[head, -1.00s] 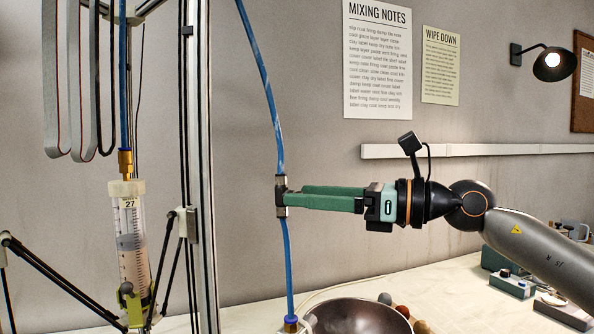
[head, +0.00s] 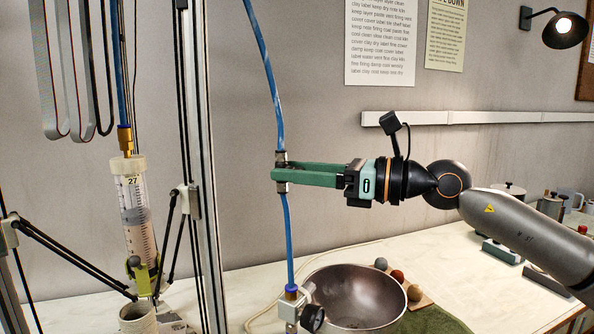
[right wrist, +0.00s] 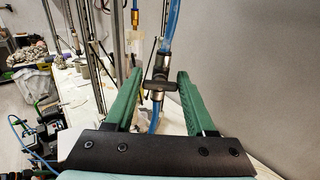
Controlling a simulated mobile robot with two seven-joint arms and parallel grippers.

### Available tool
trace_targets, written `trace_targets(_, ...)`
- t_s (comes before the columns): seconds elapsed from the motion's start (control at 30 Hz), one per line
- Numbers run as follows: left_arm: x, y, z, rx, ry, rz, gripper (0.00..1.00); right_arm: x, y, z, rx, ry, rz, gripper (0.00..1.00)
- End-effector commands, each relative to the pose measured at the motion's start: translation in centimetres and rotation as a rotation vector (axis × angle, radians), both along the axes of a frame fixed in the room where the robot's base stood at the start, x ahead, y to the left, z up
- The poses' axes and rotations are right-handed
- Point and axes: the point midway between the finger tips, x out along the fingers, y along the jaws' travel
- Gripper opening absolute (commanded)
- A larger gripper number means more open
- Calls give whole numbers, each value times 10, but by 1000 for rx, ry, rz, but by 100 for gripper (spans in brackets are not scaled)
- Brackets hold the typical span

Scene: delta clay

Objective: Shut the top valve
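The top valve (head: 281,157) is a small metal body with a dark handle, set in line on the blue hose. In the right wrist view its dark flat handle (right wrist: 158,85) lies crosswise to the hose. My right gripper (head: 277,172) has long green fingers reaching in from the right to the valve. In the right wrist view the fingers of this gripper (right wrist: 159,76) stand apart on either side of the handle, with a gap at each side. In the head view the fingers hide part of the valve. My left gripper is not in view.
A fitting with a dark round knob (head: 312,318) sits at the hose's lower end, beside a metal bowl (head: 352,297) on the pale table. A clay-filled syringe (head: 137,215) and a printer frame post (head: 199,130) stand to the left. The wall lies behind the hose.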

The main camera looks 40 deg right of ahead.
Motion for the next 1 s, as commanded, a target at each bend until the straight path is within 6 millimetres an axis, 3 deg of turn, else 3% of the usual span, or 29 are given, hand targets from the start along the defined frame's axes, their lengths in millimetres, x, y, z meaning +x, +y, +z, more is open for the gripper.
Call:
trace_targets(0.07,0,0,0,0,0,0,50,0,0,0,0,0,0,45)
trace_targets(0.47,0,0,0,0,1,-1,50,0,0,0,-1,-1,0,0)
trace_targets(1.0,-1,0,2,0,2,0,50,0,0,1,67,47,-6,0)
